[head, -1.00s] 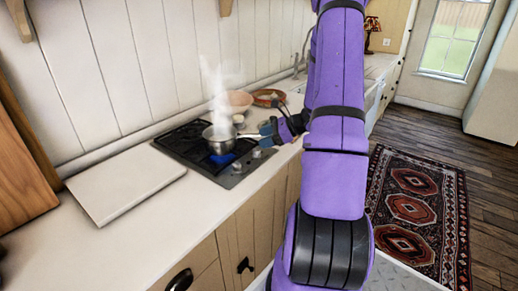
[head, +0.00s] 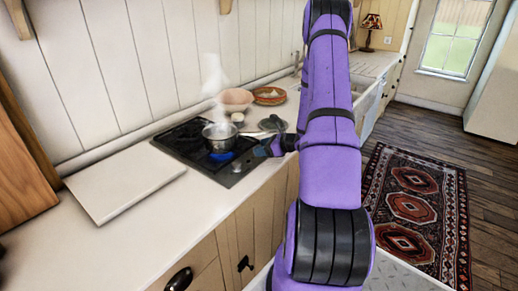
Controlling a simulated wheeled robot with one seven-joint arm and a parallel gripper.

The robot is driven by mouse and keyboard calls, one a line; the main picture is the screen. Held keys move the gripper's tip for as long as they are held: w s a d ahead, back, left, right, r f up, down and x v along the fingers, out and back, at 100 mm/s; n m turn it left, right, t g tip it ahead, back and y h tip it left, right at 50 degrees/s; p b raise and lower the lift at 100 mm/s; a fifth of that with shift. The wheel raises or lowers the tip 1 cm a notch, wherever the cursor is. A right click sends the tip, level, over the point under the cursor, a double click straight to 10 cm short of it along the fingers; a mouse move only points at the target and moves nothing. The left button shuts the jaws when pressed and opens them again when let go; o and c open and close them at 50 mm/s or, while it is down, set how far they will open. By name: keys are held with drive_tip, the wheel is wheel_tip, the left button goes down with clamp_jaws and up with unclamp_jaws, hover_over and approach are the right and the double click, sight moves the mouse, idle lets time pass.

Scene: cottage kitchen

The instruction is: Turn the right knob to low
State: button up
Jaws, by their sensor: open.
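The black and grey stovetop (head: 178,140) is set into the counter. Its knobs are along the right side. One knob (head: 237,167) shows near the front corner. The right knob, further back, is largely hidden by my gripper, and its setting is too small to read. My gripper (head: 261,151) is open at the stove's right edge, beside the knobs; whether it touches one cannot be told. A steaming metal pot (head: 219,142) sits on the front burner, with blue flame (head: 221,156) beneath it.
A pinkish bowl (head: 235,99) and a wicker-coloured dish (head: 269,96) stand behind the stove. A pale board (head: 125,184) lies on the counter to the left. Cabinet fronts (head: 262,222) run below the counter edge.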

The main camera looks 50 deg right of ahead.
drive_tip(key=shift+x, duration=0.85)
drive_tip(key=c, duration=0.9)
drive_tip(key=shift+n+g+y, duration=0.8)
drive_tip(key=shift+n+y, duration=0.7)
drive_tip(key=shift+y, duration=0.1)
drive_tip(key=o, duration=0.9)
